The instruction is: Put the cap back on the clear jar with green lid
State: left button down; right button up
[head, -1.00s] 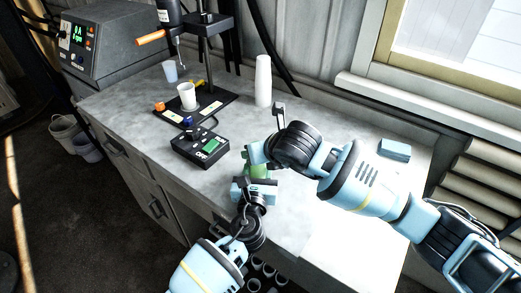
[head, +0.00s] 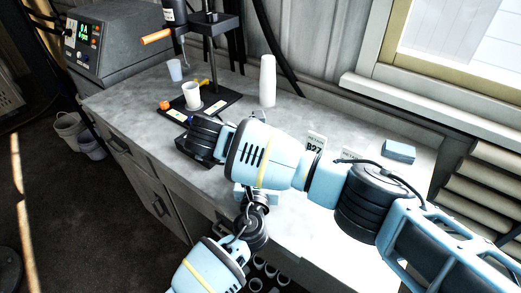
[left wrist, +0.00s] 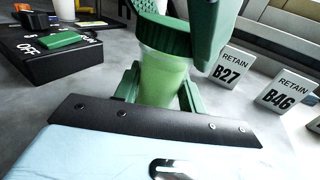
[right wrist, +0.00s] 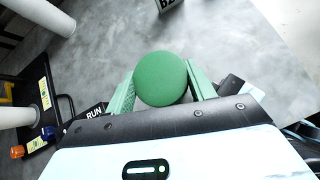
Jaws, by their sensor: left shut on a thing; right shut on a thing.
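The clear jar (left wrist: 162,82), filled with pale green, stands upright between the fingers of my left gripper (left wrist: 159,94), which is shut on it. The green lid (left wrist: 163,38) is at the jar's mouth in the left wrist view. I cannot tell whether it is seated or just above. My right gripper (right wrist: 162,80) is shut on the lid, whose round top (right wrist: 161,78) shows in the right wrist view. A dark green right finger (left wrist: 207,32) shows beside the lid. In the head view my right arm hides the jar, the lid and the right gripper.
Retain cards B27 (left wrist: 230,66) and B46 (left wrist: 286,91) stand beyond the jar. A white cup (head: 192,96), a white cylinder (head: 267,80) and a blue block (head: 398,151) stand farther off.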

jog(key=shift+m+g+h, duration=0.5)
jog(key=shift+m+g, duration=0.1)
jog(key=shift+m, duration=0.3)
jog(key=o, duration=1.4)
jog(key=shift+r, duration=0.1)
jog(key=shift+r, duration=2.15)
jog(key=shift+c, duration=0.2)
